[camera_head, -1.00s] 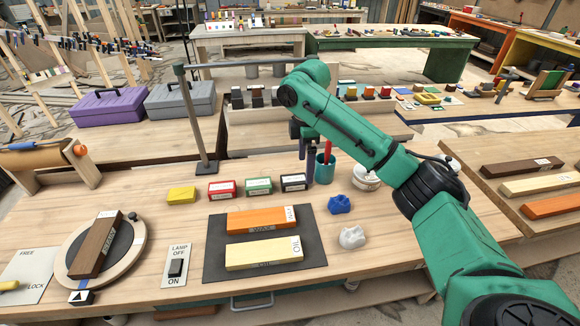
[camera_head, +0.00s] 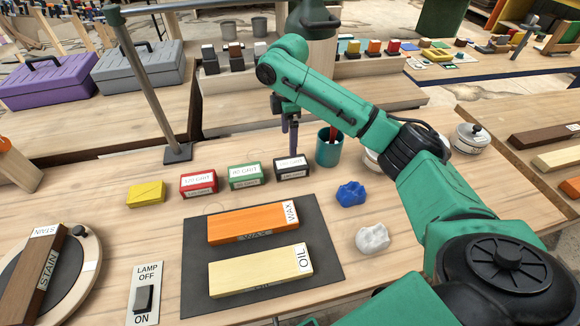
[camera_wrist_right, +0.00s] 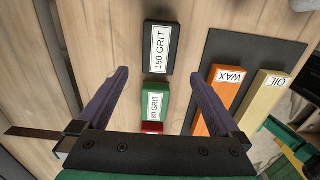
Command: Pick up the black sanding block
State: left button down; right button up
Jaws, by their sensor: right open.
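The black sanding block (camera_head: 292,167) has a white label and stands on the bench at the right end of a row of small blocks. In the right wrist view the black block (camera_wrist_right: 158,48) reads "180 GRIT". My right gripper (camera_head: 289,150) is above and just behind the block in the head view. In the wrist view its two purple fingers (camera_wrist_right: 158,75) are spread wide and empty, with the block ahead of and between their lines. The gripper's exact height above the block is hard to tell. My left gripper is not in view.
A green block (camera_head: 245,176), red block (camera_head: 198,184) and yellow block (camera_head: 146,194) stand left of it. A teal cup (camera_head: 329,150) stands close on the right. A dark mat (camera_head: 325,262) with orange and pale bars lies in front. Blue (camera_head: 351,193) and white lumps lie right.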

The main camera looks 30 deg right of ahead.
jog(key=f, duration=0.3)
jog(key=f+p, duration=0.1)
jog(key=f, duration=0.7)
jog(key=shift+d+f+p, duration=0.1)
jog(key=shift+d+p, duration=0.2)
jog(key=shift+d, duration=0.05)
jog(key=c, duration=1.3)
notch_tip(320, 180, up, 14)
jog(key=r+b, duration=0.1)
jog(key=shift+c, duration=0.2)
notch_tip(320, 180, up, 5)
send_over(291, 163)
jog(key=shift+r+p, duration=0.1)
jog(key=shift+p, duration=0.35)
